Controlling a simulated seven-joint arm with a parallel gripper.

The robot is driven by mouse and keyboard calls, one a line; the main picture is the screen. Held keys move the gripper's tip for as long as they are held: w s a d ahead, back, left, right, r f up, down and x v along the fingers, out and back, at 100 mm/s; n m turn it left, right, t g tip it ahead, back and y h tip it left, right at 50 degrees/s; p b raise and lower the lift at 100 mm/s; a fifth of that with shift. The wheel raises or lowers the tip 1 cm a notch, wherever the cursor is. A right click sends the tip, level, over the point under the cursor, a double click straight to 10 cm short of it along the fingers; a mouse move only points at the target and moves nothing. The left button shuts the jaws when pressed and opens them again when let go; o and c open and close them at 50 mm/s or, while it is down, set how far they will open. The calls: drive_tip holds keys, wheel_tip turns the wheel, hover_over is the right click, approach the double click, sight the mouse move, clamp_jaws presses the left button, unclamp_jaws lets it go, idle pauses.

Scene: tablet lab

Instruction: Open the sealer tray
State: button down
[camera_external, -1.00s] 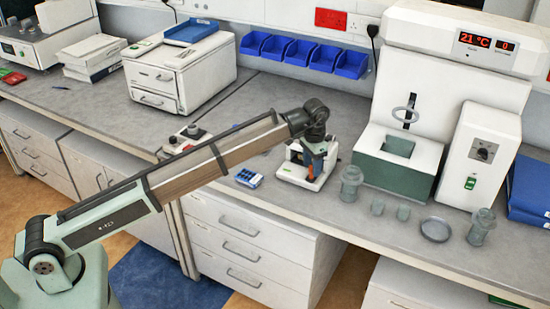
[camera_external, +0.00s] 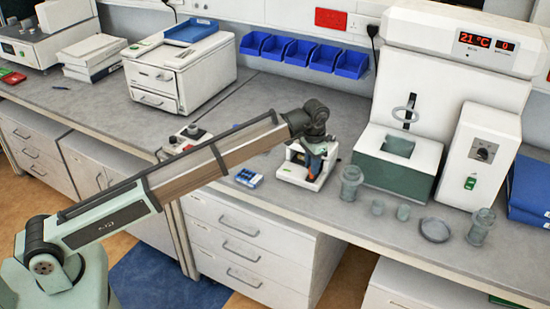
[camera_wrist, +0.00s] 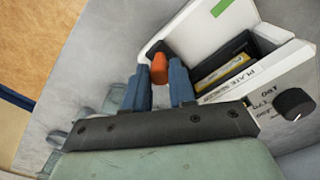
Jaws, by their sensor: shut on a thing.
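The plate sealer (camera_external: 295,158) is a small white machine on the bench, left of the large white unit. In the wrist view its labelled body (camera_wrist: 255,82) shows a dark slot and a black knob. Its white tray (camera_wrist: 200,30) carries a green strip and an orange handle (camera_wrist: 158,63). My gripper (camera_wrist: 160,74) has its blue fingers on either side of the orange handle and is shut on it. In the outside view my gripper (camera_external: 314,163) points down at the sealer's front, hiding part of it. How far out the tray stands is hard to tell.
A blue-and-white rack (camera_external: 248,178) lies left of the sealer. A grey-green jar (camera_external: 350,183), small cups, a round dish (camera_external: 435,230) and another jar (camera_external: 480,227) stand to the right. The bench's front edge is close to the sealer.

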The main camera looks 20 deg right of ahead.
drive_tip(key=s+a, duration=0.7)
drive_tip(key=shift+s+a, duration=0.35)
drive_tip(key=shift+s, duration=0.05)
drive_tip(key=c, duration=0.9)
unclamp_jaws()
wheel_tip(320, 180, up, 14)
drive_tip(key=shift+f, duration=0.1)
